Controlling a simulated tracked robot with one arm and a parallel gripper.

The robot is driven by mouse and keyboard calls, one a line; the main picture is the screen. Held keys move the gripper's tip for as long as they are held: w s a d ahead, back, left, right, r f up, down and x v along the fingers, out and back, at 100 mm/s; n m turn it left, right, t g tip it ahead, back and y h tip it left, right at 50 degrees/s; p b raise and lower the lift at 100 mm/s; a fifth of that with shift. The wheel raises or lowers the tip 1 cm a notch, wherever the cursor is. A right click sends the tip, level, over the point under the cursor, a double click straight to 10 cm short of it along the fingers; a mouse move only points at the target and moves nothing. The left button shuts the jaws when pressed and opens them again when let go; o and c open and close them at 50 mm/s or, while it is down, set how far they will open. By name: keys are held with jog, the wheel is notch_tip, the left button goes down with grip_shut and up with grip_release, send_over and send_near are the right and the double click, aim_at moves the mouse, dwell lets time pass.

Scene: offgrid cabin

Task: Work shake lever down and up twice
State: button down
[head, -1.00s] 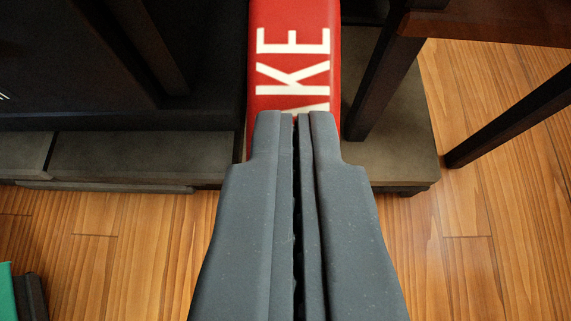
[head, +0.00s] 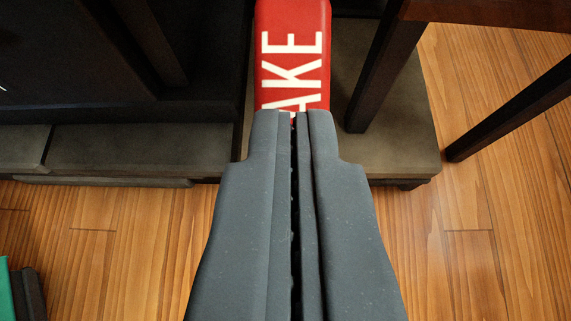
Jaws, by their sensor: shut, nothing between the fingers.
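The shake lever is a red bar (head: 292,20) with white letters, of which "AKE" shows. It runs from the top edge of the head view down to the fingertips. My gripper (head: 294,115) is shut and empty, its two grey fingers pressed together.
A dark stove-like body (head: 70,70) stands at left on a grey stone slab (head: 120,153). At right, dark wooden legs (head: 385,75) belong to a piece of furniture. A green object (head: 5,290) lies at lower left.

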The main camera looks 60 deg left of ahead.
jog(key=d+f+p+v, duration=0.1)
jog(key=p+v, duration=0.1)
jog(key=v, duration=0.9)
jog(key=shift+s+f, duration=0.2)
jog(key=shift+f, duration=0.15)
jog(key=shift+a, duration=0.1)
